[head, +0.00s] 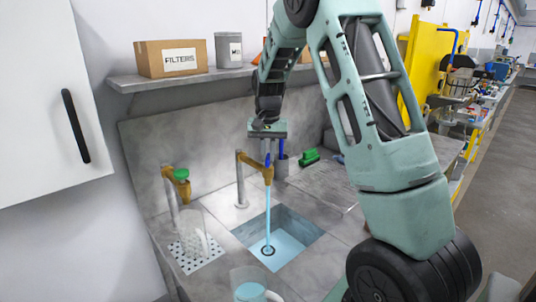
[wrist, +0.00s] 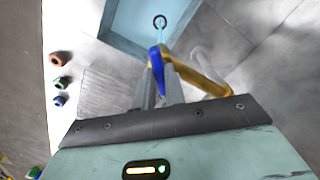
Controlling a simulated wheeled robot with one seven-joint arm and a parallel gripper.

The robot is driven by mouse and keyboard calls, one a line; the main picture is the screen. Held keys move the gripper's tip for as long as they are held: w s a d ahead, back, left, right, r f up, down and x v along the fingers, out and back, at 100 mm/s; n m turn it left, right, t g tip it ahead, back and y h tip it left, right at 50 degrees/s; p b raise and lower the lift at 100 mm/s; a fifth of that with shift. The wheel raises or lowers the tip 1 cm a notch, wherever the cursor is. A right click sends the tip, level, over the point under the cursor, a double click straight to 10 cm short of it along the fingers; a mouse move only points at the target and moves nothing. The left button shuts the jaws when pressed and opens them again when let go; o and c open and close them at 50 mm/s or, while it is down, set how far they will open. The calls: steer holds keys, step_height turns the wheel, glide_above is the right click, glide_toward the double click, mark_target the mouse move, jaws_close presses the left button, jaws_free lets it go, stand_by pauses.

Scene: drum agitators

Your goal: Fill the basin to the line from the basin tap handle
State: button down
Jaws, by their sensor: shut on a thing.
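My gripper (head: 268,158) is above the back of the basin, at the brass basin tap (head: 252,162). In the wrist view its two grey fingers (wrist: 159,88) are shut on the blue basin tap handle (wrist: 156,60), which sticks out between them. In the head view the handle is mostly hidden by the fingers. A blue stream of water (head: 268,212) runs from the spout into the square basin (head: 304,226). Pale blue water (head: 288,246) covers the basin floor around the dark drain (head: 268,250). I cannot make out a fill line on the walls.
A second tap with a green handle (head: 182,174) stands left, over a clear jug (head: 194,230) on a perforated drain plate (head: 210,256). Another jug (head: 249,290) holding blue liquid is in front of the basin.

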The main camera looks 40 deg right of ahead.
mark_target(268, 156)
steer(key=n, duration=0.5)
steer(key=shift+n, duration=0.4)
stand_by(0.3)
steer(key=c, duration=1.5)
jaws_free()
steer(key=shift+o, duration=0.2)
step_height(268, 156, up, 18)
steer(key=b, duration=0.2)
steer(key=shift+f+b, duration=0.25)
steer(key=shift+b, duration=0.15)
